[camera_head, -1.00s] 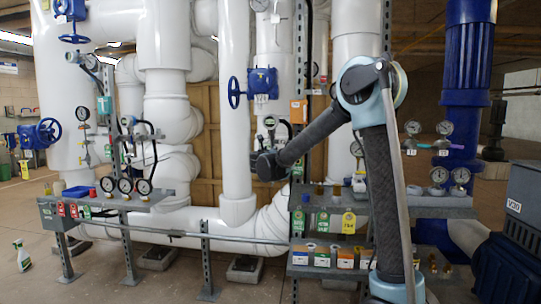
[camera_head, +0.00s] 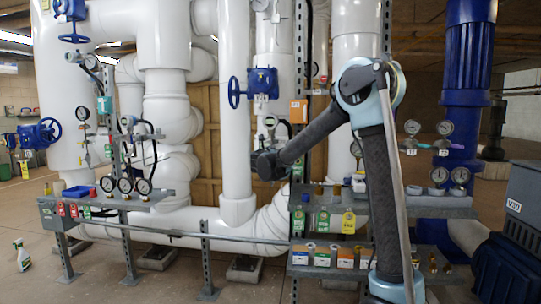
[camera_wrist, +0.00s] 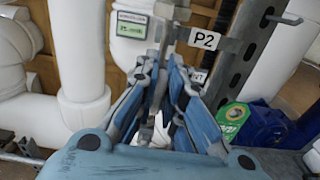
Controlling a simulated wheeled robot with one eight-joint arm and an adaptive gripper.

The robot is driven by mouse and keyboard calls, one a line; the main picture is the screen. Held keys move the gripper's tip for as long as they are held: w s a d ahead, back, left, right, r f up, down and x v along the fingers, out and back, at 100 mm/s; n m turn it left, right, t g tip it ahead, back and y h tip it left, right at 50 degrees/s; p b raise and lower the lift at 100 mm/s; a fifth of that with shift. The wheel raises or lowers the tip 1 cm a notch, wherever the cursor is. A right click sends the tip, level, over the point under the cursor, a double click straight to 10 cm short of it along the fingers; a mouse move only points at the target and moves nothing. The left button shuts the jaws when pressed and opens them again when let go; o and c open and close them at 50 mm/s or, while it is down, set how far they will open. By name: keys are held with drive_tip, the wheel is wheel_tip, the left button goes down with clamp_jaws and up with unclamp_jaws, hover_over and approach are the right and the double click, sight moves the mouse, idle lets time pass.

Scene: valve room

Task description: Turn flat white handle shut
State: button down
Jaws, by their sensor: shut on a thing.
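My gripper (camera_head: 268,165) is at the end of my arm, in front of the white pipes left of the grey upright. In the wrist view my gripper (camera_wrist: 160,72) has its blue-grey fingers closed around a narrow, pale, flat handle (camera_wrist: 160,96), seen almost edge-on between them. The fingers hide much of the handle, and its exact angle is hard to tell. A grey fitting stands just beyond the fingertips. In the head view my gripper hides the handle.
A P2 tag (camera_wrist: 206,40) hangs close right of the fingers, beside a perforated grey upright (camera_wrist: 245,50). A green display (camera_wrist: 132,24) is beyond. In the head view, a shelf with tags (camera_head: 400,205) stands below my arm.

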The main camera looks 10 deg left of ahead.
drive_tip(key=m, duration=0.4)
drive_tip(key=shift+d, duration=0.2)
drive_tip(key=shift+s+d+f+m, duration=0.1)
drive_tip(key=shift+d+f+m, duration=0.1)
drive_tip(key=shift+m, duration=2.05)
drive_tip(key=shift+w+d+f+m, duration=0.1)
drive_tip(key=shift+f+m, duration=0.1)
drive_tip(key=shift+m, duration=2)
drive_tip(key=shift+s+d+f+m, duration=0.1)
drive_tip(key=shift+d+f+m, duration=0.1)
drive_tip(key=shift+m, duration=2.05)
drive_tip(key=c, duration=1.7)
unclamp_jaws()
drive_tip(key=shift+a, duration=0.1)
